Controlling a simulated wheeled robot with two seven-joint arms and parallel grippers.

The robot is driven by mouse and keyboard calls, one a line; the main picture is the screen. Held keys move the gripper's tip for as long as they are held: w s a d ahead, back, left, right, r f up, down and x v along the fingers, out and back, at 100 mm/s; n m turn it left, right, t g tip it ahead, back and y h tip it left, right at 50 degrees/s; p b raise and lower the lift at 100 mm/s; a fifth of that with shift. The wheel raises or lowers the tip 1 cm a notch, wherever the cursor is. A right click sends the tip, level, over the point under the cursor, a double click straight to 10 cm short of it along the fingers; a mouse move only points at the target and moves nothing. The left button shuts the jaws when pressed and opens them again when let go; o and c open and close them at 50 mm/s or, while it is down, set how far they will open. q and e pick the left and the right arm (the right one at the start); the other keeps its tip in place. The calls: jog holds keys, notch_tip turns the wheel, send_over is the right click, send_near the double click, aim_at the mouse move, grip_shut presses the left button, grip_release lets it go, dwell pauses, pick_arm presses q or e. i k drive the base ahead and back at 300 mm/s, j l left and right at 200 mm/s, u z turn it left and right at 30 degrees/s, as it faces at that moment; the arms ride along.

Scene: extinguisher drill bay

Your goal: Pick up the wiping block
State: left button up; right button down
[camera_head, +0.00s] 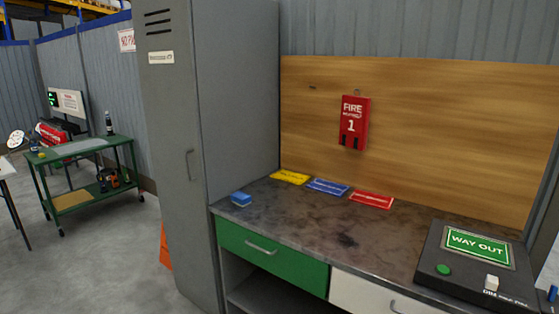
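A small blue block (241,198), which looks like the wiping block, lies on the left front corner of the dark worktop (310,222), beside the tall grey locker. It stands apart from the coloured cards. Neither of my grippers shows in the head view, so nothing is seen touching the block.
Yellow (290,177), blue (327,187) and red (371,200) cards lie along the worktop's back. A WAY OUT sign box (475,262) stands at right. A grey locker (178,150) rises at left. A red fire box (354,122) hangs behind. A green cart (85,165) stands far left.

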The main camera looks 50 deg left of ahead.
aim_at(239, 198)
jog(key=l+u, duration=0.1)
jog(key=u, duration=0.25)
jog(key=i+l+u, duration=0.1)
jog(key=u, duration=0.25)
jog(key=l+u, duration=0.2)
jog(key=u, duration=1.2)
